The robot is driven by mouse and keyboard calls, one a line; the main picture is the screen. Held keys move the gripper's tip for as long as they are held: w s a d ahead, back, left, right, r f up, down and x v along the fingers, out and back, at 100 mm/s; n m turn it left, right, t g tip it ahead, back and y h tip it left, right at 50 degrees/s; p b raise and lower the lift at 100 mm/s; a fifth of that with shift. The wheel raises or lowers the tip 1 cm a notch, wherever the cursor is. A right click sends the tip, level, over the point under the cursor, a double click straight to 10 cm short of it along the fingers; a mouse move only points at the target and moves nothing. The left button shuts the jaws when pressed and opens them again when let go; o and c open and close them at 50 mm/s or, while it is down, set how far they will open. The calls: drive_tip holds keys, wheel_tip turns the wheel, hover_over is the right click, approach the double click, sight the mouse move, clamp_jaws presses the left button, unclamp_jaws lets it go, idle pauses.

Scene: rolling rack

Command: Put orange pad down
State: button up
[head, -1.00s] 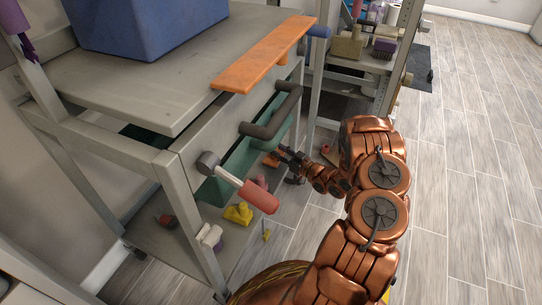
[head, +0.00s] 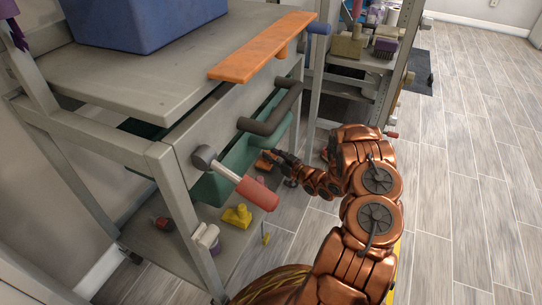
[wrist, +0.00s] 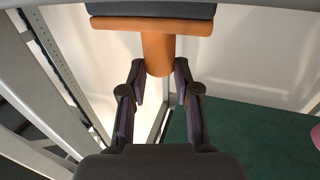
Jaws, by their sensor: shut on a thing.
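The orange pad (wrist: 158,50) fills the top middle of the wrist view, with an orange stem pointing toward me and a dark layer behind its orange plate. My gripper (wrist: 160,72) is shut on the stem, one finger on each side. In the head view my gripper (head: 270,156) is low beside the rack's green bin, and a small part of the pad (head: 264,163) shows at the fingertips. I cannot tell whether the pad touches a surface.
The grey rack (head: 120,90) carries a blue bin (head: 145,25) and a long orange board (head: 262,48). A dark bar handle (head: 272,115) and a red-handled tool (head: 257,193) jut out. A yellow object (head: 237,215) sits on the lower shelf. Floor at right is clear.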

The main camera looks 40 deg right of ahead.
drive_tip(key=shift+f, duration=0.15)
drive_tip(key=o, duration=1)
drive_tip(key=shift+r, duration=0.2)
drive_tip(key=p+v, duration=0.3)
drive_tip(key=v, duration=0.9)
